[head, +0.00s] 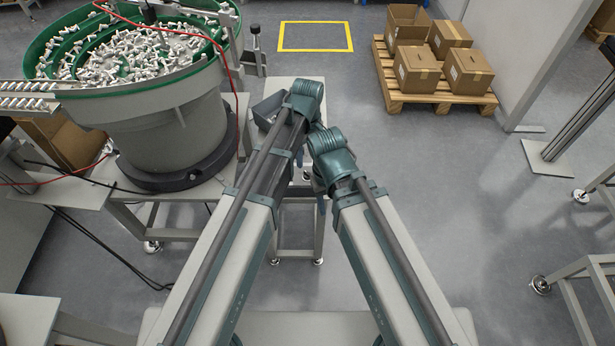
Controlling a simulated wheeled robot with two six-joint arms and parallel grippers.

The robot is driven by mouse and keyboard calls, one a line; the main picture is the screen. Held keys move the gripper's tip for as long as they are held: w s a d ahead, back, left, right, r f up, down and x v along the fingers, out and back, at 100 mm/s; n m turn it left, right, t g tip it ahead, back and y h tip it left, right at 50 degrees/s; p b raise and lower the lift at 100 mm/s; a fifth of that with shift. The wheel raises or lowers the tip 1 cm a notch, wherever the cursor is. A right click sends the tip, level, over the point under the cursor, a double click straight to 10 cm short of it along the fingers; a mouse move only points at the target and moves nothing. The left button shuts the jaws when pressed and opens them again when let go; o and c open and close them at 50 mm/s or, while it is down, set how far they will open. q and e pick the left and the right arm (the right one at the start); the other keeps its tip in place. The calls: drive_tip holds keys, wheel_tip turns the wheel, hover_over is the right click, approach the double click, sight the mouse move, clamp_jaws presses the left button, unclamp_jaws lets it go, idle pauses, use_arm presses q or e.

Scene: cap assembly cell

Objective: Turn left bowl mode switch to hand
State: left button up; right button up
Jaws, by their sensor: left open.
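The bowl feeder (165,125), a grey drum with a green rim full of small white parts, stands at the upper left. I cannot make out a mode switch on it or its stand; it is hidden or too small. My two arms reach up from the bottom to the middle of the head view and bend there. Only a little of my left gripper (307,176) shows between the arms, mostly covered by them. It is open, with nothing seen in it, to the right of the bowl and apart from it. My right gripper is hidden behind its arm.
A small light table (292,88) with a grey bin (268,108) stands right of the bowl. A red cable (232,80) hangs beside the bowl. Cartons (416,68) sit on a wooden pallet (392,95) at the back right.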

sight(308, 173)
use_arm(q)
wheel_tip(308, 173, down, 8)
drive_tip(key=b, duration=0.7)
clamp_jaws()
